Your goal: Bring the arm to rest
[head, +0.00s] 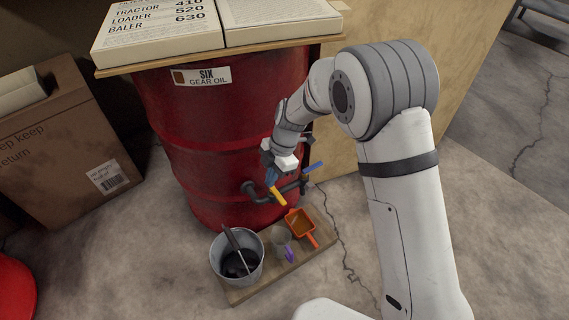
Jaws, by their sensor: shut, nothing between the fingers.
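My white and grey arm reaches in from the right of the head view and bends down toward a red drum labelled SIX GEAR OIL (185,125). My gripper (275,171) is small in the picture, just in front of the drum's lower right side. It is shut and holds nothing. It is close to the dark tap pipework (262,193), which has a yellow handle (278,197) and a blue handle (313,167). Whether the gripper touches the pipework or a handle I cannot tell. My wrist hides part of the drum.
Below the tap, a wooden board (285,267) bears a metal bucket (217,262), a grey cup (281,238) and an orange scoop (300,222). A cardboard box (55,150) stands left. Concrete floor is open at right.

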